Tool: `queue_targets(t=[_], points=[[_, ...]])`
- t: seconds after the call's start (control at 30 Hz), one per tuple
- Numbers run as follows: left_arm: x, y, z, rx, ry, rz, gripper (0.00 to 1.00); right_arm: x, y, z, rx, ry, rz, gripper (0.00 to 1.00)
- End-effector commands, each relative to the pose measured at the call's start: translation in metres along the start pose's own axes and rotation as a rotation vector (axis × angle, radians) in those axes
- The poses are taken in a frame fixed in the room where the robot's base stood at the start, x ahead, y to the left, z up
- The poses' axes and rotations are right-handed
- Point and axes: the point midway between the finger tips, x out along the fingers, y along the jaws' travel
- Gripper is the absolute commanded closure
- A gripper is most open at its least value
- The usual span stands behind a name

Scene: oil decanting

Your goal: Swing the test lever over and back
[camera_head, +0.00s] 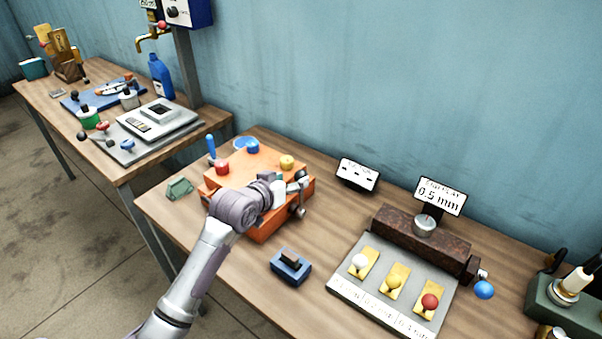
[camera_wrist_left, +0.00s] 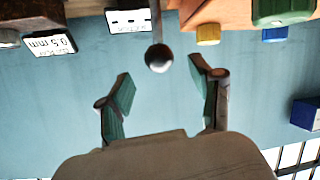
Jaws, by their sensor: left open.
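An orange box (camera_head: 262,230) stands on the near workbench, with red, blue and yellow knobs on top. A thin metal lever with a dark ball end (camera_head: 299,211) is at its right side. In the left wrist view the lever's ball (camera_wrist_left: 158,58) shows between the fingertips, on a straight rod. My left gripper (camera_head: 292,186) is over the right part of the box. In the wrist view its green-padded fingers (camera_wrist_left: 162,82) are spread, with a gap on each side of the ball. It is open and holds nothing. My right gripper is not in view.
A blue-handled lever (camera_head: 211,148) rises at the box's left. A small blue block (camera_head: 291,267) lies in front. A gauge plate (camera_head: 345,290) with white, yellow and red knobs, a brown block (camera_head: 395,230) and a 0.5 mm sign (camera_head: 440,195) stand right. Bare wood lies between.

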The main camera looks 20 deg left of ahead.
Motion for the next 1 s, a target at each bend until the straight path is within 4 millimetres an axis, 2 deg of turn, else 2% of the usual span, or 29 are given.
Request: queue_targets(t=[0.1,0.3,0.47,0.73,0.77,1.0], points=[[0.024,0.001,-0.002,-0.001,-0.002,0.001,0.35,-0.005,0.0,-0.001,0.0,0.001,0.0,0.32],[0.049,0.0,0.0,0.0,-0.001,0.0,0.35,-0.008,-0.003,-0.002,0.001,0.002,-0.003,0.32],[0.058,0.001,0.001,0.001,-0.002,0.001,0.35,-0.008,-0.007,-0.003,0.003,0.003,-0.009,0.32],[0.059,0.001,0.001,0.001,-0.001,0.001,0.35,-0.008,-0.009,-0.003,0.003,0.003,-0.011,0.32],[0.059,0.001,0.001,0.001,-0.001,0.0,0.38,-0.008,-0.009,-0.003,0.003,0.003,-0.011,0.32],[0.059,0.0,0.001,0.001,-0.001,0.0,0.78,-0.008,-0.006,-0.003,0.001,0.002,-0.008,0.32]])
